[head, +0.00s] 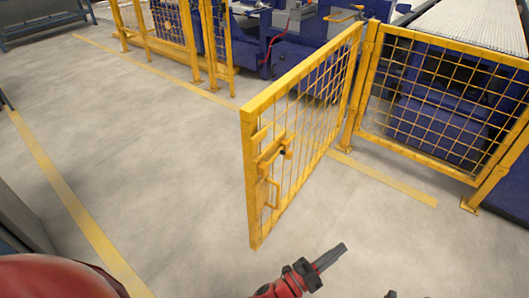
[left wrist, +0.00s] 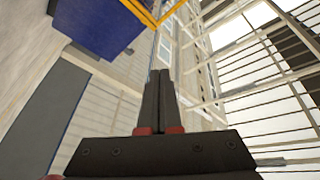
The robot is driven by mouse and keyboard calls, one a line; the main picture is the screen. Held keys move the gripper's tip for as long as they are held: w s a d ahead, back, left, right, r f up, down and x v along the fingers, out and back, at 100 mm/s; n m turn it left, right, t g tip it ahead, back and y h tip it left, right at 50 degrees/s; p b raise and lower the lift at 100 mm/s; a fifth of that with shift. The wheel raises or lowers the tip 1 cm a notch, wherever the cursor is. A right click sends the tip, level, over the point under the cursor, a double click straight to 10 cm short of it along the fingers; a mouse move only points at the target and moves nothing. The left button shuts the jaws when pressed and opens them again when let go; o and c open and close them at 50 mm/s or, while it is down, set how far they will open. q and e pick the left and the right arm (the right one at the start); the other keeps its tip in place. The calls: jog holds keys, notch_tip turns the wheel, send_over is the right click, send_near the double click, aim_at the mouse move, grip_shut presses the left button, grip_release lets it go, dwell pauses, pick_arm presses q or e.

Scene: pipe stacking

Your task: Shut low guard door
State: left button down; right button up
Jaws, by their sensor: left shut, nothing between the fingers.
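The low guard door (head: 300,130) is a yellow frame with wire mesh. It stands open, swung out from the fence post (head: 358,85) toward me. Its latch and handle (head: 272,165) are on the free edge nearest me. My left gripper (head: 343,247) is shut and empty, just right of and below the door's lower free corner, apart from it in the picture. Its closed dark fingers also show in the left wrist view (left wrist: 160,73), with the door not clearly identifiable there. Only a small dark piece at the head view's bottom edge may be my right gripper; its fingers are hidden.
A fixed yellow mesh panel (head: 440,95) stands right of the post. More yellow fencing (head: 170,30) stands at the back left, leaving a gap before blue machinery (head: 295,55). A conveyor (head: 475,25) lies behind. The grey floor left of the door is clear.

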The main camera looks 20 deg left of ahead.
pick_arm(q)
notch_tip(320, 180, down, 2)
jog(key=w+g+y+p, duration=0.2)
jog(key=w+y+p, duration=0.1)
jog(key=y+p, duration=0.1)
jog(key=n+t+y+p, duration=0.1)
jog(key=n+y+p, duration=0.3)
jog(key=y+p, duration=1.05)
send_near(261, 150)
jog(key=s+d+f+y+b, duration=0.1)
jog(key=s+d+y+b, duration=0.3)
jog(key=d, duration=0.4)
jog(key=x, duration=0.4)
jog(key=a+x, duration=0.1)
jog(key=x, duration=0.3)
jog(key=s+p+x, duration=0.1)
jog(key=x, duration=0.3)
jog(key=shift+w+a, duration=0.1)
jog(key=shift+a, duration=0.3)
jog(key=shift+w+a, duration=0.1)
jog(key=shift+a, duration=0.4)
